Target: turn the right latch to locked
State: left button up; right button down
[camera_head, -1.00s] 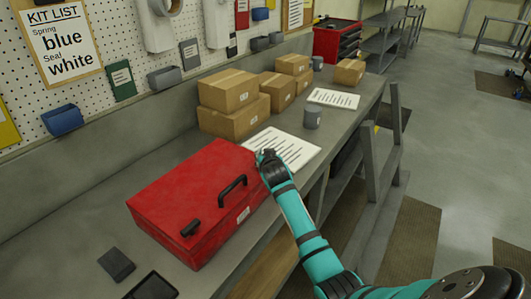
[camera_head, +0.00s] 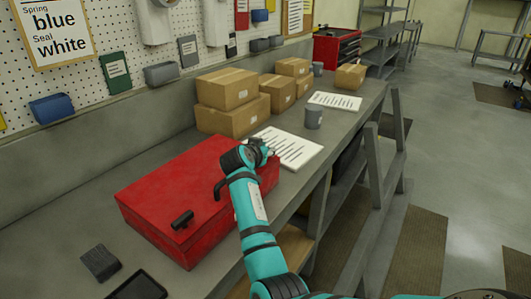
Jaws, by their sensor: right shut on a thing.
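A closed red case (camera_head: 165,190) lies on the grey workbench, with a black handle (camera_head: 219,189) on its front, partly behind my arm. The left latch (camera_head: 182,220), a short black bar, shows near the case's left front corner. My right gripper (camera_head: 264,151) is at the right end of the case, shut on what appears to be the right latch, which the gripper and wrist hide. I cannot see how that latch is turned. My left gripper is not in view.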

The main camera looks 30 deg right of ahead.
jog(key=c, duration=1.3)
grip_release()
jog(key=shift+o, duration=0.2)
jog(key=shift+a, duration=0.1)
jog(key=v, duration=0.7)
jog(key=shift+s+a+r, duration=0.1)
jog(key=shift+r, duration=0.05)
